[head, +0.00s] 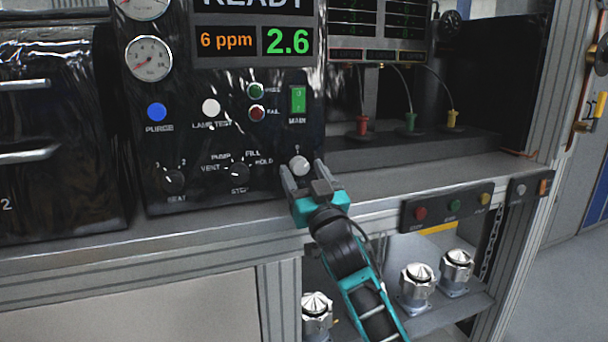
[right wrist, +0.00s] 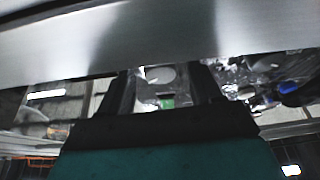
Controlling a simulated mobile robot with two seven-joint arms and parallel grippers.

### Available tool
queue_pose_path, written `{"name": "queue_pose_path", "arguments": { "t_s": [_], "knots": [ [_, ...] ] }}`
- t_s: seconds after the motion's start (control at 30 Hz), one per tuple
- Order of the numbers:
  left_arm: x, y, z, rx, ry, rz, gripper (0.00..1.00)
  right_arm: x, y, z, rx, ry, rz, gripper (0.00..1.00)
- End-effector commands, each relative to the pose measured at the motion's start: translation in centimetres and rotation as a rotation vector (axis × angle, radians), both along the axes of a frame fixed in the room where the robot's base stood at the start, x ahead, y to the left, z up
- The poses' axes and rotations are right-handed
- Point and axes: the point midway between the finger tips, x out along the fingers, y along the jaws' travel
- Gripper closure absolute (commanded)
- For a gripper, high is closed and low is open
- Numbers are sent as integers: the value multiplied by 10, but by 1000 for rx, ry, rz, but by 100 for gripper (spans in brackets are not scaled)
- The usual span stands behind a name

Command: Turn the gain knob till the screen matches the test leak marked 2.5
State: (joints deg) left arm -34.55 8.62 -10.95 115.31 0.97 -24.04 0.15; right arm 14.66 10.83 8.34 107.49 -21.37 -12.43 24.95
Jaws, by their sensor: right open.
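The black panel (head: 225,120) carries a screen (head: 250,40) that reads READY, 6 ppm in orange and 2.6 in green. A pale round knob (head: 299,164) sits low at the panel's right; its label is too small to read. My right gripper (head: 303,175) is open, its two fingers reaching up around or just in front of this knob; I cannot tell whether they touch it. In the right wrist view a pale round shape (right wrist: 160,74) shows between the fingers of my gripper (right wrist: 162,88). No marking 2.5 is legible. My left gripper is not in view.
Red (head: 362,124), green (head: 410,122) and yellow (head: 452,119) fittings stand at right. Silver housings (head: 417,283) sit on the shelf below.

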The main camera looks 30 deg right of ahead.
Motion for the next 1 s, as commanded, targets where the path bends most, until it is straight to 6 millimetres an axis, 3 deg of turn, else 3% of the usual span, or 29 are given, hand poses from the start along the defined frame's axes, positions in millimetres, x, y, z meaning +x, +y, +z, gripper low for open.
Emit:
{"name": "queue_pose_path", "arguments": {
  "t_s": [0.27,0.83,1.0],
  "knots": [
    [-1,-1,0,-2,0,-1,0,1,0,0,0,1,0,37],
    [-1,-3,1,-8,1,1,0,1,0,0,1,1,0,91],
    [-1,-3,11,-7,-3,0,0,1,-1,3,-50,15,1,92]
  ]
}}
